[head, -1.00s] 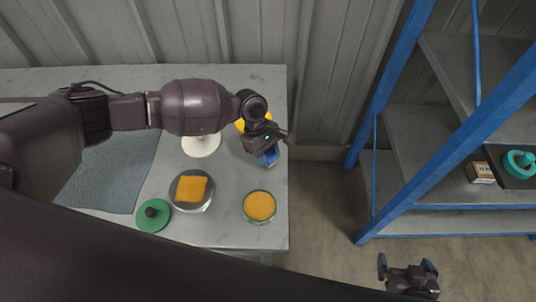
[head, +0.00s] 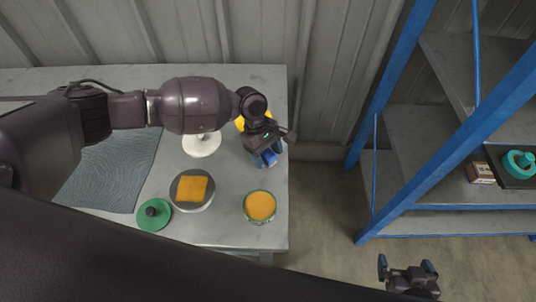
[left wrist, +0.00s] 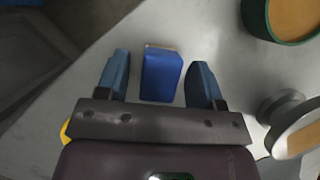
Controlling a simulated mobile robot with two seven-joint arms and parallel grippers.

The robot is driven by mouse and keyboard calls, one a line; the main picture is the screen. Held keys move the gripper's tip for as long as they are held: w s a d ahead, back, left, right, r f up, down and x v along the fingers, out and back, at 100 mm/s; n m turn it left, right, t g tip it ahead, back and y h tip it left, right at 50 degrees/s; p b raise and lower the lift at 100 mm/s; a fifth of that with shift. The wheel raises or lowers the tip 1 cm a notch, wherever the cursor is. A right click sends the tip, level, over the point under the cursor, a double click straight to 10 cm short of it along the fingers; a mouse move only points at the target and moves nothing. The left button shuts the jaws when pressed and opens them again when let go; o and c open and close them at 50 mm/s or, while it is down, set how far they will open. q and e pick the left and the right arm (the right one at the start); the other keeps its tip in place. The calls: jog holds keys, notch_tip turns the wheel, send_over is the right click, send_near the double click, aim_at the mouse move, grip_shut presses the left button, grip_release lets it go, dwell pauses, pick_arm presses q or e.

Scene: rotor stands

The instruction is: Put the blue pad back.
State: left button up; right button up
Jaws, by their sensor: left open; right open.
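The blue pad (left wrist: 161,75) is a small blue block with a pale far edge in the left wrist view. It lies between the two fingers of my left gripper (left wrist: 159,62), with a gap on each side. In the head view my left gripper (head: 268,158) is open, low over the right part of the table, and partly hides the pad. My right gripper (head: 408,266) is open and empty at the bottom right, away from the table.
The table (head: 225,225) also holds an orange pad (head: 192,189) on a round stand, a green-rimmed tin (head: 260,206), a green knobbed lid (head: 153,214), a white round base (head: 201,146) and a teal mat (head: 115,172). A blue-framed shelf (head: 420,160) stands right.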

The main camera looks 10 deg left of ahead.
pick_arm(q)
jog(key=p+v, duration=0.1)
jog(key=v, duration=1)
jog(key=shift+r+p, duration=0.25)
jog(key=shift+p, duration=0.1)
